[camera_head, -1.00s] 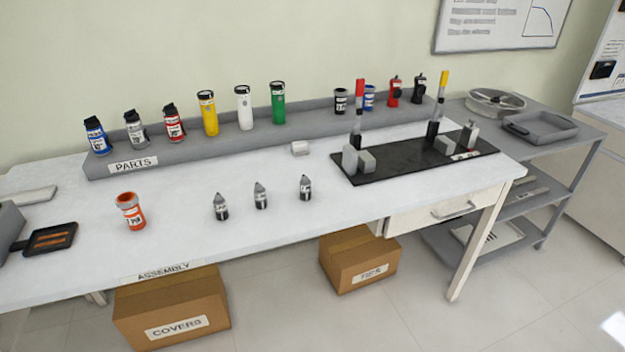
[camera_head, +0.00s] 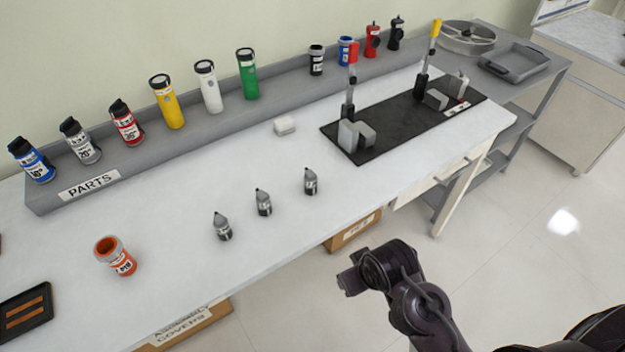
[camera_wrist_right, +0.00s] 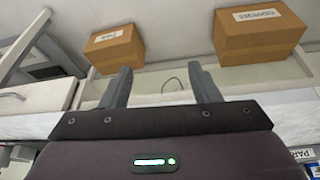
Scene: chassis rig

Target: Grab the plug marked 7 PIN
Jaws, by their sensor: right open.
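Three small grey-and-black pointed plugs stand upright in a row on the white bench in the head view: a left one (camera_head: 222,228), a middle one (camera_head: 263,203) and a right one (camera_head: 310,182). Each has a small label, too small to read, so I cannot tell which is marked 7 PIN. My right gripper (camera_head: 352,282) is in front of the bench's front edge, below and right of the plugs. In the right wrist view my gripper (camera_wrist_right: 160,85) has its two fingers apart with nothing between them. My left gripper is not in view.
A PARTS shelf (camera_head: 60,180) with several coloured canisters runs behind. A black plate (camera_head: 385,130) with two upright levers lies at the right. The bench around the plugs is clear.

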